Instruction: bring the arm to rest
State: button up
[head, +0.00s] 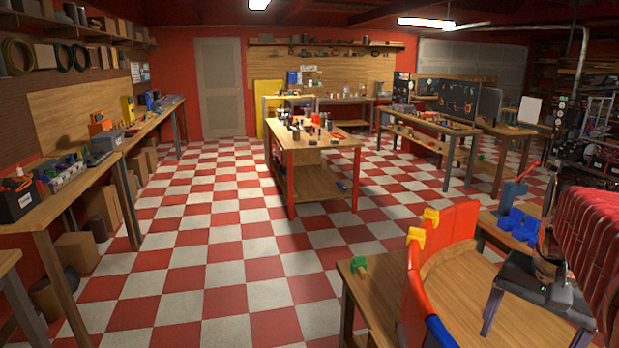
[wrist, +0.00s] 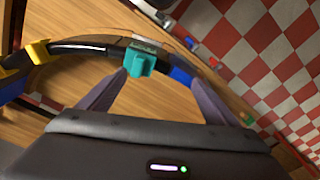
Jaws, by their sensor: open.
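My gripper (wrist: 160,82) is open in the wrist view, its two grey fingers spread. A teal clip (wrist: 140,63) sits on the dark curved duct rim (wrist: 95,47) between and beyond the fingertips, with gaps to both. The rim has a blue section (wrist: 181,75) to the right and a yellow clip (wrist: 38,51) to the left. In the head view my gripper (head: 535,336) is at the lower right, over the wooden bench. A curved red duct wall (head: 453,235) stands left of it, with yellow clips (head: 430,216) on top. The teal clip cannot be made out there.
A green piece (head: 360,265) lies on the bench left of the duct. Blue bins (head: 519,224) stand behind my gripper. A ribbed red thing (head: 596,235) is close on the right. Checkered floor (head: 230,260) lies open to the left, before a central workbench (head: 315,139).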

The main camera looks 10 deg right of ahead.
jog(key=a+f+n+t, duration=0.2)
jog(key=a+n, duration=0.3)
jog(key=a, duration=0.7)
jog(key=a+f+n+t, duration=0.2)
jog(key=a+n, duration=0.4)
jog(key=a, duration=0.7)
jog(key=shift+w+f+t+y, duration=0.15)
jog(key=shift+f+t+y, duration=0.2)
jog(key=shift+f, duration=0.35)
